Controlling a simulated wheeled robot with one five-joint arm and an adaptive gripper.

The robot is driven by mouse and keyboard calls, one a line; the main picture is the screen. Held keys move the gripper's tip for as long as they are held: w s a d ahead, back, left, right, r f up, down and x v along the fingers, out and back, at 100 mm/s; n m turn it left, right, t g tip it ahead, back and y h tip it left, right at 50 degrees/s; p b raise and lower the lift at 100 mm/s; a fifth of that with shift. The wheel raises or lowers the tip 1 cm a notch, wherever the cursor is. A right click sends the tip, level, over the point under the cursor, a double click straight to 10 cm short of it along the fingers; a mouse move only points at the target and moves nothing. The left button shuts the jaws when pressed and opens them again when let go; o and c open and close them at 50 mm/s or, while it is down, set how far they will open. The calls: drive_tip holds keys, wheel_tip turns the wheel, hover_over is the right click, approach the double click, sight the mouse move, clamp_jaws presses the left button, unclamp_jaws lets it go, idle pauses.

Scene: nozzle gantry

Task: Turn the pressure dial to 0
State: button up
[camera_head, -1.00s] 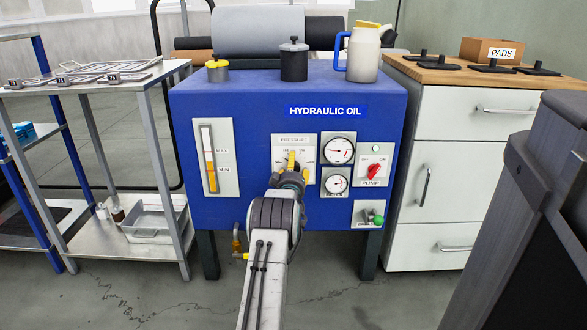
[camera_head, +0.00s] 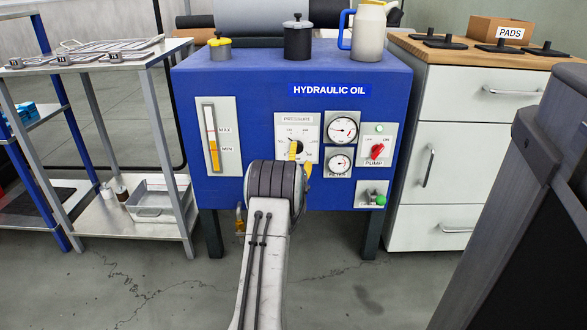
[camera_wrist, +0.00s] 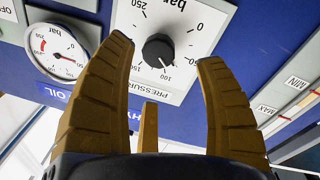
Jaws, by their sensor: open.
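The pressure dial (camera_wrist: 158,51) is a round black knob on a white scale plate on the blue machine front. In the wrist view the plate appears upside down, with 0, 50 and 100 to the right of the knob. A pale mark on the knob points toward the picture's bottom right, near 100. My gripper (camera_wrist: 166,52) has yellow fingers, open, spread left and right of the knob in the picture, with a third finger below. I cannot tell whether any finger touches it.
Two gauges (camera_head: 341,130) and a red pump switch (camera_head: 377,151) sit close right of the dial. A level gauge (camera_head: 212,138) is on its left. A metal cart (camera_head: 110,60) stands left, a white cabinet (camera_head: 462,140) right. Pots and a jug stand on the machine.

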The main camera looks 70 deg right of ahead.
drive_tip(key=shift+v, duration=2.4)
